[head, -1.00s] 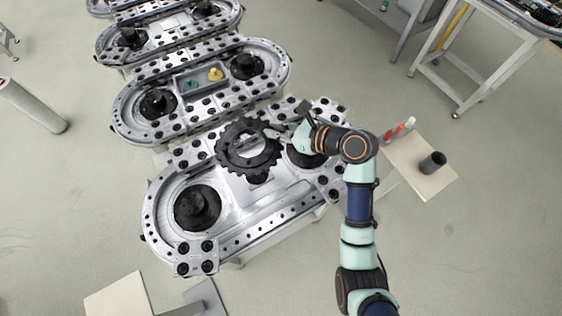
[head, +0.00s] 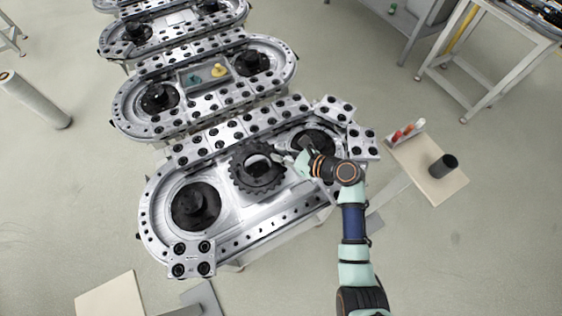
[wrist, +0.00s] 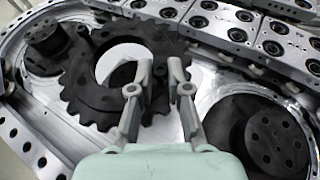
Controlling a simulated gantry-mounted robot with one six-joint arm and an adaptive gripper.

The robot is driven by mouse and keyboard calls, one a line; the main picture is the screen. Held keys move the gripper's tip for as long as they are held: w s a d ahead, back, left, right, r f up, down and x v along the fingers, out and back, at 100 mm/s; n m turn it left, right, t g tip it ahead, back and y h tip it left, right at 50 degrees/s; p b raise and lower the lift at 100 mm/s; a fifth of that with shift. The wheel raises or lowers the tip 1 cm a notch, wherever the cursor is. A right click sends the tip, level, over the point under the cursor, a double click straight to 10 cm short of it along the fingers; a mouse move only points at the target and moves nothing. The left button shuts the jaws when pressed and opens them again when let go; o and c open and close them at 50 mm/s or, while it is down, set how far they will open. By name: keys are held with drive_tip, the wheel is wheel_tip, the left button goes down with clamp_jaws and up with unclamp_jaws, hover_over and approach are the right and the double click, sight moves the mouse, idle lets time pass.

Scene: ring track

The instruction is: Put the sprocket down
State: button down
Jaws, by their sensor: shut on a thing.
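The sprocket (head: 244,184) is a black toothed ring with a large open centre. It lies roughly flat over the middle of the nearest oval ring track (head: 155,200), between the left black hub (head: 196,207) and the right hub (head: 312,142). My gripper (head: 283,158) is shut on the sprocket's right side. In the wrist view the fingers (wrist: 160,72) straddle its rim, and the sprocket (wrist: 85,92) extends up and left. I cannot tell whether its underside touches the track; the sprocket hides what is below.
Bolted silver link plates (head: 222,133) line the track's back edge, close to the sprocket. More oval tracks stand behind. A side table (head: 430,185) with a dark cup (head: 443,166) is at right.

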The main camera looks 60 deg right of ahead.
wheel_tip(320, 180, down, 4)
drive_tip(key=shift+f+b, duration=0.1)
drive_tip(key=shift+b, duration=0.65)
drive_tip(key=c, duration=1.1)
unclamp_jaws()
drive_tip(key=p+v, duration=0.2)
drive_tip(key=v, duration=1)
drive_tip(key=shift+w, duration=0.1)
